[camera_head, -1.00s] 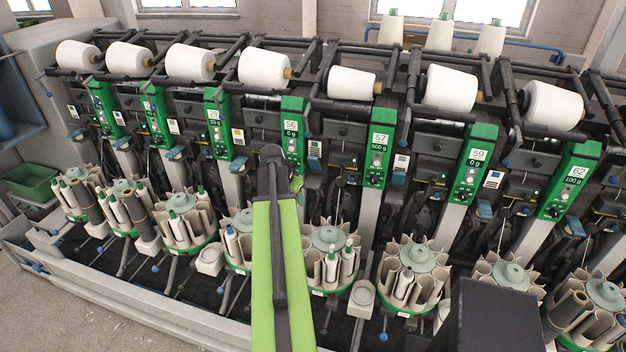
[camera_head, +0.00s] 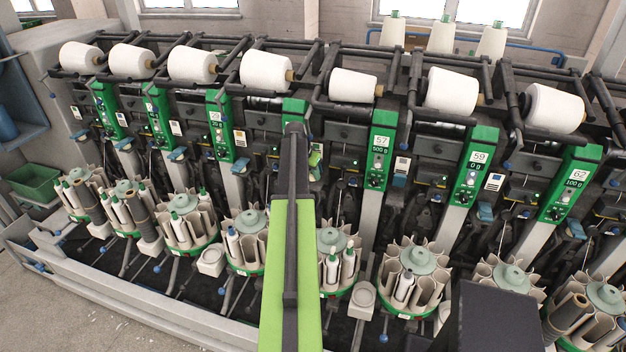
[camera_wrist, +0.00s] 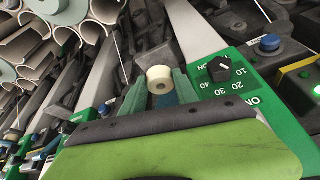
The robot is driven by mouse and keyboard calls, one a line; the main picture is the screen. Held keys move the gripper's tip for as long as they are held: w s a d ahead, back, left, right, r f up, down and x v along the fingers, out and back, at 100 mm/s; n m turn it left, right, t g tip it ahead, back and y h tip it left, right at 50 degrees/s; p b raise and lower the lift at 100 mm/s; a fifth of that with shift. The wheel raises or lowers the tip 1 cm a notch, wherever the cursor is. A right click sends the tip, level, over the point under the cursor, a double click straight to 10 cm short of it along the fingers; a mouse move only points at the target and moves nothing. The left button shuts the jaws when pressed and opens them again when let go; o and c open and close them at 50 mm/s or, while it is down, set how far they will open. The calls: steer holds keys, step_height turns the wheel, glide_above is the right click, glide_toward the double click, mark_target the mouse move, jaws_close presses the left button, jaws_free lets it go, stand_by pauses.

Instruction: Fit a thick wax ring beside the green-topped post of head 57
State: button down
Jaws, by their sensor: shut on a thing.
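A cream ring (camera_wrist: 159,79) with a dark hole shows in the wrist view between the two grey-green fingers of my gripper (camera_wrist: 158,88). The gripper is shut on this ring. Head 57 (camera_head: 380,148) shows in the head view as a green panel reading 57 and 500 g, just right of my arm. In the wrist view, a green panel with a black dial (camera_wrist: 220,68) stands right of the ring; its head number is not visible. I cannot make out a green-topped post near the ring. In the head view, my arm hides most of the gripper and the ring.
Head 59 (camera_head: 474,168) stands to the right of head 57. White yarn cones (camera_head: 352,84) lie along the top of the machine. Round bobbin magazines (camera_head: 412,278) stand along the front. In the wrist view, a magazine (camera_wrist: 60,30) is at upper left and grey machine parts surround the fingers.

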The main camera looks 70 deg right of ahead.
mark_target(313, 179)
steer(key=shift+d, duration=0.2)
steer(key=b+x, duration=0.4)
steer(key=shift+a+f, duration=0.1)
steer(key=shift+a, duration=0.3)
steer(key=c, duration=0.9)
jaws_free()
